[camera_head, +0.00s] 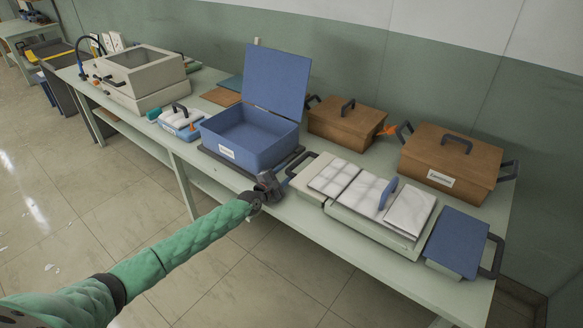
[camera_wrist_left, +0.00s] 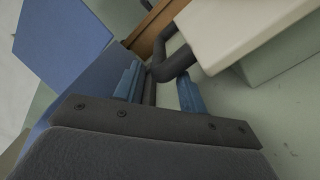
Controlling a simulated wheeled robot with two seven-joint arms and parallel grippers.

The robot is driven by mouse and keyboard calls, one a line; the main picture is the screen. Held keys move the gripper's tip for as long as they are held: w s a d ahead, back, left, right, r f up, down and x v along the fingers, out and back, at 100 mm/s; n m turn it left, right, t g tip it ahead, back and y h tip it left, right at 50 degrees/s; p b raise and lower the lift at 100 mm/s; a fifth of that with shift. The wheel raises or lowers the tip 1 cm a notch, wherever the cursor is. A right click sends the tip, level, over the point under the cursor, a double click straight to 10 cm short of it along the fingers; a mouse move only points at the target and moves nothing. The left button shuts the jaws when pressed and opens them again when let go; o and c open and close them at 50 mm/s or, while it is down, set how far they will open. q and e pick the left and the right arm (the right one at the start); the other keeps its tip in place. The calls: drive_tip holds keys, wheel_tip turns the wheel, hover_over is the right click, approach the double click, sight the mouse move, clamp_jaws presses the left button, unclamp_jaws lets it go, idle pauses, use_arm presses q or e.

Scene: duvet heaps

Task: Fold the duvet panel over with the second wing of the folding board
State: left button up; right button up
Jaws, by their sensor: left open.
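The cream folding board (camera_head: 345,213) lies on the bench at right. A white quilted duvet panel (camera_head: 345,183) lies across its left and middle parts, and a white flap lies at its right. A small blue upright piece (camera_head: 388,194) stands among the white fabric. The board's left wing has a dark loop handle (camera_head: 296,163), which also shows in the left wrist view (camera_wrist_left: 172,68). My left gripper (camera_head: 270,184) is open beside this handle. In the wrist view its blue fingertips (camera_wrist_left: 160,88) stand either side of the handle's near end; contact cannot be told. My right gripper is out of view.
An open blue box (camera_head: 240,143) stands close to my left gripper. Two brown lidded boxes (camera_head: 345,122) (camera_head: 445,165) stand behind the board. A blue panel with a dark handle (camera_head: 456,241) lies at its right. The floor (camera_head: 230,270) in front is clear.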

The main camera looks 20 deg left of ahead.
sight(291, 167)
use_arm(q)
drive_tip(key=x, duration=0.3)
drive_tip(key=shift+w+d, duration=0.1)
drive_tip(key=shift+w, duration=0.2)
drive_tip(key=shift+w+d+p, duration=0.15)
drive_tip(key=shift+w+p, duration=0.15)
drive_tip(key=shift+w, duration=0.15)
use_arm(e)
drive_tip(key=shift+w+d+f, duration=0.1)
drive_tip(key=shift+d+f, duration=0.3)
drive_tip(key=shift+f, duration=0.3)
use_arm(q)
drive_tip(key=shift+c, duration=1)
clamp_jaws()
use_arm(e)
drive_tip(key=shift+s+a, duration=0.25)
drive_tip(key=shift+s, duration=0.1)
